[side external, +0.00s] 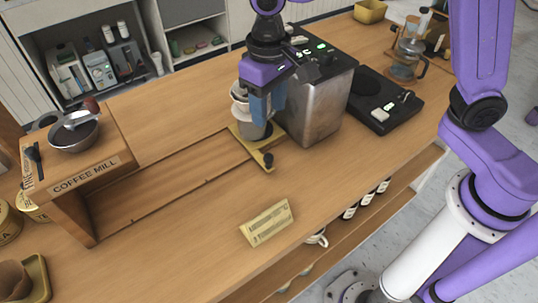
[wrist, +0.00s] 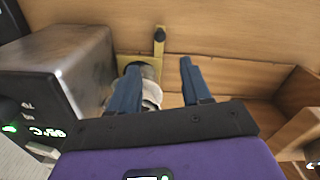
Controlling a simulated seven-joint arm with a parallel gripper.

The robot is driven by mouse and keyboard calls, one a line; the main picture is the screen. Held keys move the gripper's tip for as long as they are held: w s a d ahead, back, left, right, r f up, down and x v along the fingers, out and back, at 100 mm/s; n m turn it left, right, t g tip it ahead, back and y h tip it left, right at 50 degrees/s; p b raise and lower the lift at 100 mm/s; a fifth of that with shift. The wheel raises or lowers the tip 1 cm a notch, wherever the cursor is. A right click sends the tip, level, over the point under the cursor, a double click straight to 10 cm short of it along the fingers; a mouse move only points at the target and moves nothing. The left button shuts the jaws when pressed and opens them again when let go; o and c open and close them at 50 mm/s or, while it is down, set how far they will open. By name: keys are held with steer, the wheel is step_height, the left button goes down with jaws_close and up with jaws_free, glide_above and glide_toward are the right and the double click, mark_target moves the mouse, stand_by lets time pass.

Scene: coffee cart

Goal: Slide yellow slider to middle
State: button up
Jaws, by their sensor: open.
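The yellow slider (side external: 244,136) is a flat plate with a dark knob (side external: 268,159) at its near end. It sits at the right end of the recessed wooden track (side external: 160,185), beside the metal machine. A pale, banded vessel (side external: 240,108) stands on the slider, partly hidden by my gripper (side external: 262,115). In the wrist view, my gripper (wrist: 159,66) is open, with its blue fingers apart. The vessel (wrist: 151,92) shows beside the left finger, partly covered by it. The slider (wrist: 151,68) and its knob (wrist: 159,34) show beyond the fingertips. Contact with the vessel cannot be told.
The metal machine (side external: 318,105) stands close on the right of the slider. The coffee mill stand (side external: 85,165) with a bowl (side external: 73,135) is at the track's left end. The track between is clear.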

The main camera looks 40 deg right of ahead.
mark_target(269, 156)
step_height(269, 156, down, 15)
stand_by(0.5)
jaws_close()
